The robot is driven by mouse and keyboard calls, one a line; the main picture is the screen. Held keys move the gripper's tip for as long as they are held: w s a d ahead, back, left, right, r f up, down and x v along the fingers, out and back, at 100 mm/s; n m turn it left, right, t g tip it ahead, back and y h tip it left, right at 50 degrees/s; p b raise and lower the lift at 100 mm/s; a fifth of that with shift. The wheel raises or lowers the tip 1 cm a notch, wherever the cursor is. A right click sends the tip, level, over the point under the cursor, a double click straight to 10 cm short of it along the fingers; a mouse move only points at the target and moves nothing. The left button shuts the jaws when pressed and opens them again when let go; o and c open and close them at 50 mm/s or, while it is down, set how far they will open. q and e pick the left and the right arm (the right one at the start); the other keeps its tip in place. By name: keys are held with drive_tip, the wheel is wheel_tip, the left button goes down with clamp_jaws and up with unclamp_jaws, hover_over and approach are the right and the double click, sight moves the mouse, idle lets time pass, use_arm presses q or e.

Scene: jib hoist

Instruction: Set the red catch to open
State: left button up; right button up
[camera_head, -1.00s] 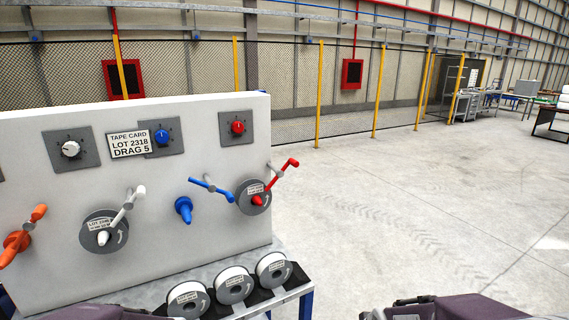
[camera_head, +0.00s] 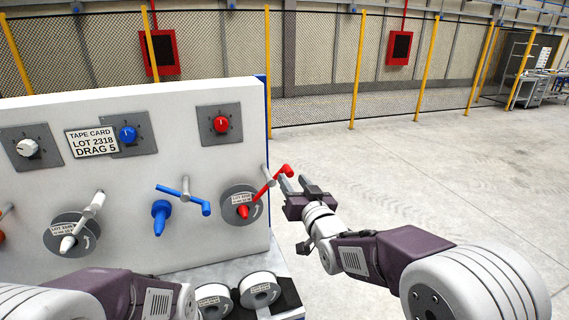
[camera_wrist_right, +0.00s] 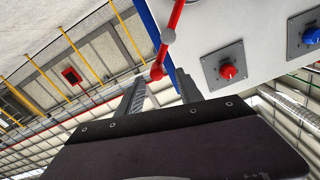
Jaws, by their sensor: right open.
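The red catch (camera_head: 271,184) is a red bar on a grey post at the right edge of the white board. It slants, its upper right end bent into a knob and its lower left end over a labelled grey reel (camera_head: 256,212) with a red cone. My right gripper (camera_head: 298,182) is open and empty, just right of the catch's upper end. In the right wrist view the catch (camera_wrist_right: 173,22) hangs down from the top, its red knob between the open fingers; I cannot tell whether they touch. My left arm shows at bottom left, its gripper out of view.
The white board (camera_head: 200,248) also carries a blue catch (camera_head: 184,197), a white catch (camera_head: 91,207), a red dial (camera_head: 221,125), a blue dial (camera_head: 128,135) and a tape card (camera_head: 93,142). White spools (camera_head: 260,291) sit below. The floor right of the board is clear.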

sight(284, 165)
drive_tip(key=shift+w+a, duration=0.1)
drive_tip(key=shift+w, duration=0.15)
drive_tip(key=p+x, duration=0.1)
drive_tip(key=x, duration=0.3)
drive_tip(key=p+x, duration=0.2)
drive_tip(key=x, duration=0.2)
drive_tip(key=shift+w+d+f, duration=0.1)
drive_tip(key=shift+d, duration=0.15)
drive_tip(key=shift+w+a, duration=0.15)
drive_tip(key=shift+w, duration=0.15)
drive_tip(key=shift+f, duration=0.1)
clamp_jaws()
